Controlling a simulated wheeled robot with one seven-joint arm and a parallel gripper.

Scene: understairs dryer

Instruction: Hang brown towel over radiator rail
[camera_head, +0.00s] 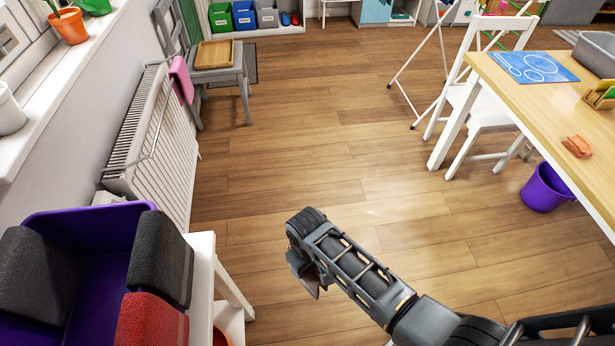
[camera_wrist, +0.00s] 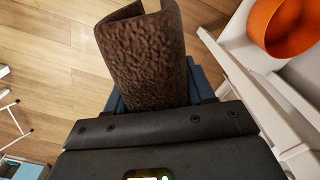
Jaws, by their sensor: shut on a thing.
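The brown towel (camera_wrist: 145,55) is in my gripper (camera_wrist: 158,95) in the wrist view, a folded textured cloth standing out beyond the fingers. In the head view my gripper (camera_head: 308,278) hangs over the open floor, and only a small part of the towel can be made out beneath it. The white radiator (camera_head: 170,165) is on the left wall, with a thin rail (camera_head: 157,125) along its front. A pink cloth (camera_head: 181,80) hangs at its far end. My gripper is right of the radiator and nearer the camera, apart from it.
A purple bin (camera_head: 85,225) with dark and red cloths stands on a white stand (camera_head: 203,265) at lower left. An orange bowl (camera_wrist: 283,25) sits in that stand. A grey chair (camera_head: 220,75) is beyond the radiator. A wooden table (camera_head: 510,95) is right. The middle floor is clear.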

